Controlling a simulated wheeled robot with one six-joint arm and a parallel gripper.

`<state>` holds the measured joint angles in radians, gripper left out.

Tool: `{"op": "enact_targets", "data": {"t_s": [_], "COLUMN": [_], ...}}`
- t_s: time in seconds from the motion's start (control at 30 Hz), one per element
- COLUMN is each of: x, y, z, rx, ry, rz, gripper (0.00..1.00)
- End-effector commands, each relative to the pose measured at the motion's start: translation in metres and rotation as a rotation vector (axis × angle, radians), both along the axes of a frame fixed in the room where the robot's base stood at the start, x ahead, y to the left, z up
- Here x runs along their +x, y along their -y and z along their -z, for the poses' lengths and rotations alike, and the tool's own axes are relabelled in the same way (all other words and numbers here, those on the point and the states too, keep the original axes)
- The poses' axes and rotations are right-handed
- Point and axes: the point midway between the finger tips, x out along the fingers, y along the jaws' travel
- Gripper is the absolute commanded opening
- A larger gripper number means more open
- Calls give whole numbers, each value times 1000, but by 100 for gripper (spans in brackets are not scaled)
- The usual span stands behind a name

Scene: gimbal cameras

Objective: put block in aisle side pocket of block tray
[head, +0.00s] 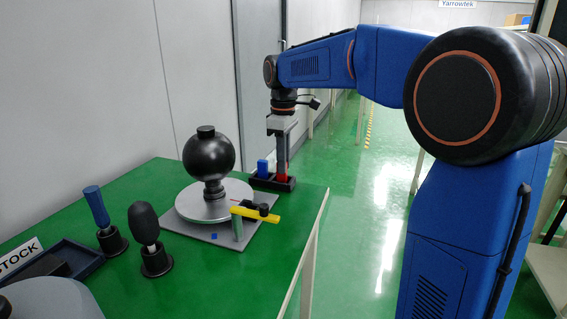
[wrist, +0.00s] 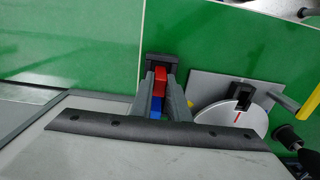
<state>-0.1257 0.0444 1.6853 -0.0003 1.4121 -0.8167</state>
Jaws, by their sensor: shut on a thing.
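The black block tray (head: 258,183) sits at the far end of the green table; its end also shows in the wrist view (wrist: 162,59). A blue block (head: 262,166) stands upright in the tray's wall-side part and shows in the wrist view (wrist: 156,113). My gripper (head: 282,172) points down over the aisle-side part. Its fingers (wrist: 161,88) are shut on a red block (wrist: 160,76), low at tray level in the head view (head: 283,178). The fingers hide much of it and the pocket. I cannot tell whether its base touches the pocket floor.
A black ball on a grey disc (head: 188,208) stands on a grey mat (head: 195,239) near the tray, with a yellow piece (head: 256,214) beside it. Two handled tools (head: 97,208) (head: 143,223) stand in black cups. The wall is close on the left; the aisle is open right.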

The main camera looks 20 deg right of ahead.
Motion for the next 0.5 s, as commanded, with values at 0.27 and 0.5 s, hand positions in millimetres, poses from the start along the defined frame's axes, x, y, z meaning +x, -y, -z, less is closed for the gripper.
{"op": "enact_targets", "data": {"t_s": [0.27,0.5], "x": [0,0], "y": [0,0], "z": [3,6], "rx": [0,0], "ry": [1,0], "rz": [0,0], "gripper": [0,34]}}
